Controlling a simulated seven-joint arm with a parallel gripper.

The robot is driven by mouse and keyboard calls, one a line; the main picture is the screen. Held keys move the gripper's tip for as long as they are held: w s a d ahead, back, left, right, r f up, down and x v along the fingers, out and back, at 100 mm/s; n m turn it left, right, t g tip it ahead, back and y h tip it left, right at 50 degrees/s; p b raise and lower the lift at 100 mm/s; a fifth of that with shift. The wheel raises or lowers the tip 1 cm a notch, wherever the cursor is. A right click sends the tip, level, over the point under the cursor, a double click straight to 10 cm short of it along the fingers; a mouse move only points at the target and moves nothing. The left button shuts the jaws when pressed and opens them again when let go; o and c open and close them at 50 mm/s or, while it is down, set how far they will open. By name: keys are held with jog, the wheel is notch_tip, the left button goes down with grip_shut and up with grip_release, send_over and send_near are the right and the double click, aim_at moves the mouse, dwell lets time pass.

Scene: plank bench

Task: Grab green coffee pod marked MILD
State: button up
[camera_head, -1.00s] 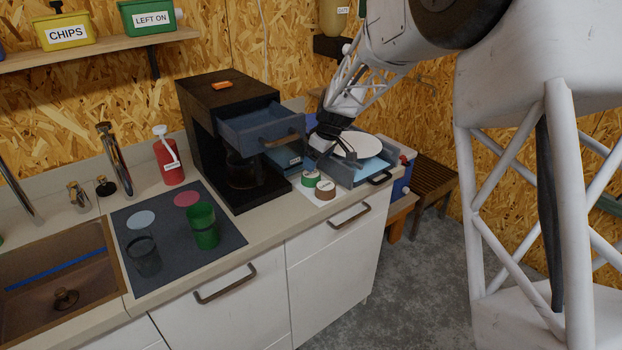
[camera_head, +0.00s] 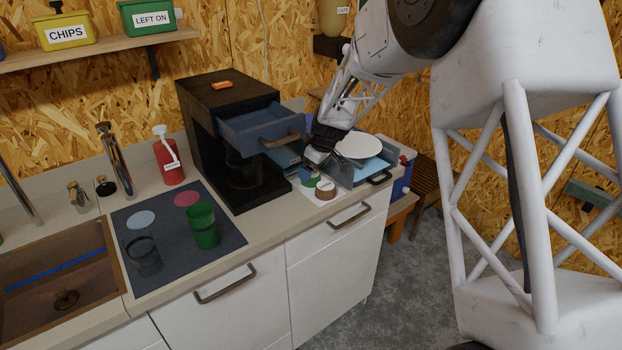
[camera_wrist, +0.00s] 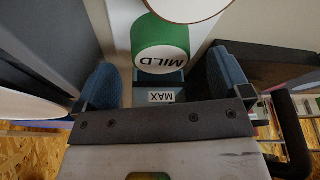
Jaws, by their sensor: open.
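The green coffee pod (camera_wrist: 160,50) has a white lid marked MILD in the wrist view. It stands upright just ahead of my gripper (camera_wrist: 163,85), whose two blue-padded fingers are apart with nothing between them. In the head view the green pod (camera_head: 310,181) shows on a white mat beside a brown pod (camera_head: 326,191), and my gripper (camera_head: 316,158) is just above and behind it, partly covering it. The brown pod's pale lid (camera_wrist: 188,6) shows at the top edge of the wrist view.
A black coffee machine with an open blue-grey drawer (camera_head: 258,125) stands left of my gripper. A blue tray (camera_head: 362,172) with a white disc (camera_head: 356,146) is close on the right. A dark mat (camera_head: 175,260) holds a green cup (camera_head: 204,226) and a dark cup.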

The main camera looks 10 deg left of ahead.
jog(key=shift+x, duration=1.6)
jog(key=c, duration=1)
